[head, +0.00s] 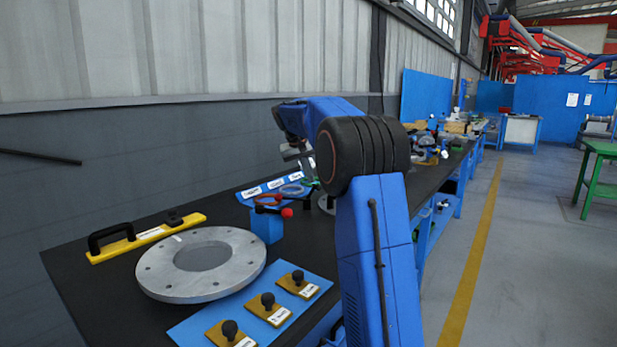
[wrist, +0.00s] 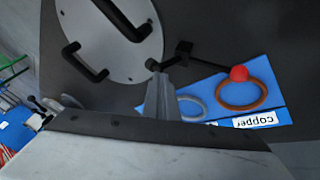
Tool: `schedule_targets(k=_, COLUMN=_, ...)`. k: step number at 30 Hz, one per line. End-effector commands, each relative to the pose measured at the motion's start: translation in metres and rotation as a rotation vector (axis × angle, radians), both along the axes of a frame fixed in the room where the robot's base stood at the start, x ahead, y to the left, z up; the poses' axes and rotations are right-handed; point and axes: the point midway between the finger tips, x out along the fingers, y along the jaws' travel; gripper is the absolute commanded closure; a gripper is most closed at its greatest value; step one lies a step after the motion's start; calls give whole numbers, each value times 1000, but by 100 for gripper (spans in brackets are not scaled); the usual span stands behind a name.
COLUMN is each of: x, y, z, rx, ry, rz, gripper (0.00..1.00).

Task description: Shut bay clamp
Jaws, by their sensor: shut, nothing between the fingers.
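The clamp is a black lever with a red ball (head: 287,213) on top of a blue block (head: 266,227), standing on the dark bench. In the wrist view the black lever (wrist: 208,60) runs from a dark joint to the red ball (wrist: 239,73). My gripper (head: 297,152) is above the bench behind the clamp, partly hidden by my arm in the head view. In the wrist view its shut, empty fingers (wrist: 163,80) appear near the lever's dark end, left of the red ball; I cannot tell whether they touch.
A blue mat (wrist: 289,113) holds a copper ring (wrist: 241,95) and a grey ring (wrist: 191,107). A round plate with black handles (wrist: 120,62) lies close by. A grey flange (head: 163,269), a yellow handled bar (head: 127,244) and a blue board with knobbed plates (head: 318,274) occupy the near bench.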

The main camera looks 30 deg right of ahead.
Motion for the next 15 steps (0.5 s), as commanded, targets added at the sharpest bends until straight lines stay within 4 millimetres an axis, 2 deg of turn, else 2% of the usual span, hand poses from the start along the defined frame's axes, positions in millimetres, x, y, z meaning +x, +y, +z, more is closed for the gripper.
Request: schedule_targets(k=15, x=-5, y=-10, z=-2, rx=93, ry=-41, rz=-1, gripper=100)
